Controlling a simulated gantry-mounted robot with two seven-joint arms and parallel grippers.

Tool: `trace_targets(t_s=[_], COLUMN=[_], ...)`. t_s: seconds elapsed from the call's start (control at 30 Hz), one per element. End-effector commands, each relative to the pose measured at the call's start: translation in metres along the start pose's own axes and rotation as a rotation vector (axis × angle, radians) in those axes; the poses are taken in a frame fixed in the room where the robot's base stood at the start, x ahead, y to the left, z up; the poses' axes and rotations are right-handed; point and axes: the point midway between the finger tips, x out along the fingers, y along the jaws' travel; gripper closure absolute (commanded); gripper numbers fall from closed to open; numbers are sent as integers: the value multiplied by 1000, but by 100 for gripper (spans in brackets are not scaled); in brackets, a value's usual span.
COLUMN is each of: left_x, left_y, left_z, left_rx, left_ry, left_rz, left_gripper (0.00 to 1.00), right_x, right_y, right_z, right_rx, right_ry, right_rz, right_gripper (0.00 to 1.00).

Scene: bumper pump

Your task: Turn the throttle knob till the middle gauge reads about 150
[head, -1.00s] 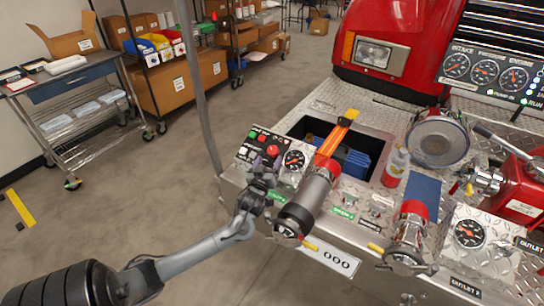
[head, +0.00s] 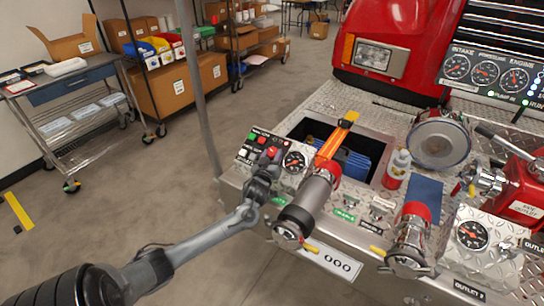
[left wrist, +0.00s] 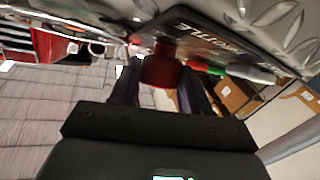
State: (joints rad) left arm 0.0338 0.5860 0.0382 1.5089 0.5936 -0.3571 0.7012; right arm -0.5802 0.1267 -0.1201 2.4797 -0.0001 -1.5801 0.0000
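The red throttle knob (head: 271,152) is on the small panel at the left end of the metal deck. My left gripper (head: 268,165) is just in front of it. In the left wrist view the knob (left wrist: 162,69) sits between the two spread fingers of the left gripper (left wrist: 160,85), near their tips, under a dark plate reading THROTTLE (left wrist: 215,40). I cannot tell whether the fingers touch the knob. The middle gauge (head: 485,73) is in the row of three at upper right; its needle is too small to read. My right gripper is out of view.
A capped cylindrical fitting (head: 305,208) stands close to the right of my left gripper, by a small gauge (head: 294,162). A deck well (head: 345,145) with blue contents lies behind. A grey pole (head: 203,100) rises to the left.

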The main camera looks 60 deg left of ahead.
Motion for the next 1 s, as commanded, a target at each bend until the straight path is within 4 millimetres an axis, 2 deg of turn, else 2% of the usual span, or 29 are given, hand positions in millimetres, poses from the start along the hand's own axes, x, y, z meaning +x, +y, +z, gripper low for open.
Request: trace_targets(t_s=[0.03,0.13,0.57,1.0], left_x=[0,0,0,2], left_y=[0,0,-2,-8], left_z=[0,0,-2,-4], left_rx=[0,0,46,226], left_ry=[0,0,-4,-22], left_rz=[0,-1,75,393], left_gripper=[69,85,85,85], right_x=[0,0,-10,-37], right_y=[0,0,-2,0], right_z=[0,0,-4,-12], right_rx=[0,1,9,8], right_ry=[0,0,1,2], right_rz=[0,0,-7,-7], right_gripper=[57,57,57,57])
